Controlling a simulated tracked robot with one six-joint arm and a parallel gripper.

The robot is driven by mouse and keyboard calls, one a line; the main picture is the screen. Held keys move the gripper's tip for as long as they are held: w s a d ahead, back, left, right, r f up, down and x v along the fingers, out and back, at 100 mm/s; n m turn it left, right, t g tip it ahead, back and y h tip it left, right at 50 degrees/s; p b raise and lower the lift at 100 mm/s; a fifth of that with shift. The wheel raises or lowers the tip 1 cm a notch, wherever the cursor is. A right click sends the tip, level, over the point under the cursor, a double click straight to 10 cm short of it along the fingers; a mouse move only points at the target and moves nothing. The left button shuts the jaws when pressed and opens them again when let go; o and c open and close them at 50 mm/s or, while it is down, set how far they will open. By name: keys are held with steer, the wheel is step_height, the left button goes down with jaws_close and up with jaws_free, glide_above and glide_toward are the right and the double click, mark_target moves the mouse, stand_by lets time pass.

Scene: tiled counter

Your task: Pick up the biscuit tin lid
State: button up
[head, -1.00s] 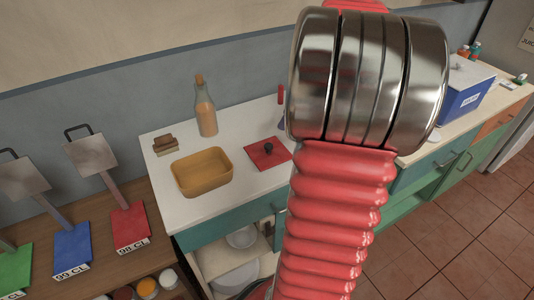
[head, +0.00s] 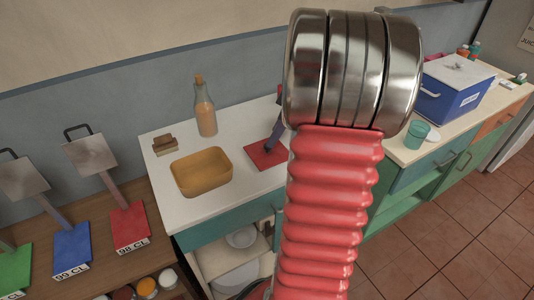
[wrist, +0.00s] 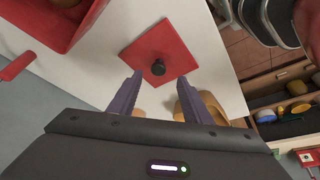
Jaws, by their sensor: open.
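The biscuit tin lid looks like a flat red square with a dark round knob in its middle. It lies on the white counter in the head view (head: 264,157), partly hidden by my gripper and arm. In the wrist view the lid (wrist: 160,42) is fully in sight ahead of the fingers. My gripper (wrist: 158,77) is open, with its two purple fingers apart and the knob between the lines of their tips. Nothing is held. In the head view one gripper finger (head: 274,138) shows over the lid. I cannot tell the exact height gap.
A yellow tub (head: 230,163) stands left of the lid, with a bottle (head: 206,112) and a brown block (head: 165,141) behind. A red open container (wrist: 62,42) stands near the lid in the wrist view. A blue box (head: 455,90) and teal cup (head: 417,134) stand on the right counter.

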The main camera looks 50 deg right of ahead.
mark_target(268, 150)
steer(key=shift+x, duration=2.55)
steer(key=shift+w+d, duration=0.15)
steer(key=shift+c, duration=0.7)
jaws_close()
